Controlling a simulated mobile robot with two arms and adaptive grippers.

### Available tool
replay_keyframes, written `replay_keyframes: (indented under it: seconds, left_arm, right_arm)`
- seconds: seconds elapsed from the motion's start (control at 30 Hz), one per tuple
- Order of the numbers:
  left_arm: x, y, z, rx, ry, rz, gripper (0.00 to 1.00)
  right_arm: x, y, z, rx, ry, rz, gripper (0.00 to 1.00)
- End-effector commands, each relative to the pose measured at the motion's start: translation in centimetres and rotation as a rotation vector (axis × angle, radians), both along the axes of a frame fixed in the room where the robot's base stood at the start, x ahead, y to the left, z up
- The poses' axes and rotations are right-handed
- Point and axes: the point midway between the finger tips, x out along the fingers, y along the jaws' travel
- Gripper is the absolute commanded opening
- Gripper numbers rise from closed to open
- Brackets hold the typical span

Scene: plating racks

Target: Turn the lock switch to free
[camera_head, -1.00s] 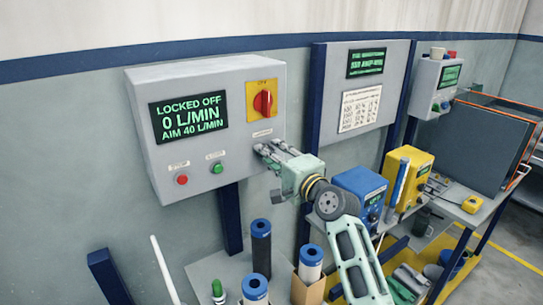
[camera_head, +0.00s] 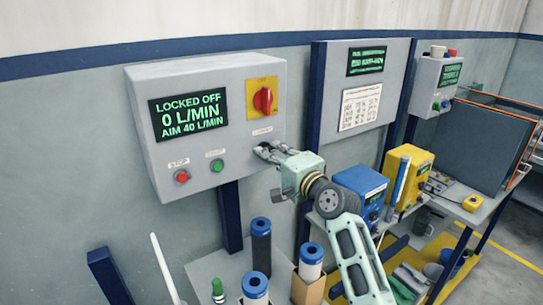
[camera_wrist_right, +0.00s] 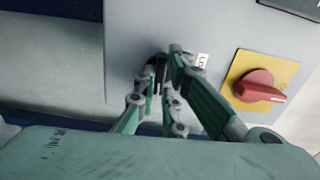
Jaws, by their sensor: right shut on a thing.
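The grey control box (camera_head: 222,85) hangs on the wall with a screen (camera_head: 188,115) reading "LOCKED OFF, 0 L/MIN, AIM 40 L/MIN". My right gripper (camera_head: 262,150) is at the lower right of the box's front, shut on the lock switch under the small label (camera_head: 262,132). In the right wrist view, the gripper's fingertips (camera_wrist_right: 167,65) close around a small dark part, the lock switch (camera_wrist_right: 158,66), beside the white label. The fingers hide most of the switch, so its setting cannot be read. My left gripper is not in view.
A red rotary knob (camera_head: 263,101) on a yellow plate sits above my gripper. A red button (camera_head: 182,176) and a green button (camera_head: 217,165) are at the lower left. Blue-capped cylinders (camera_head: 261,228) stand below; a blue box (camera_head: 360,192) and a yellow box (camera_head: 408,175) are at right.

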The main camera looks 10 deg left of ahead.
Motion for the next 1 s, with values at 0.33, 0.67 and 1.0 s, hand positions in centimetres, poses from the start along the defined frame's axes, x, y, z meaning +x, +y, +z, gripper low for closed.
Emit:
replay_keyframes:
  seconds: [0.33, 0.67, 1.0]
  left_arm:
    - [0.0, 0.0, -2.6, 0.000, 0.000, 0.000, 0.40]
    - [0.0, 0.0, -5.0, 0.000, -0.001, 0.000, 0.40]
    - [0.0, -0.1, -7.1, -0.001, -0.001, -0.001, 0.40]
  right_arm:
    - [0.0, 0.0, -0.5, -0.181, -0.179, 0.000, 0.00]
    - [0.1, -0.1, -0.5, -0.405, -0.403, 0.001, 0.00]
    - [0.0, 0.0, -0.5, -0.633, -0.631, 0.001, 0.00]
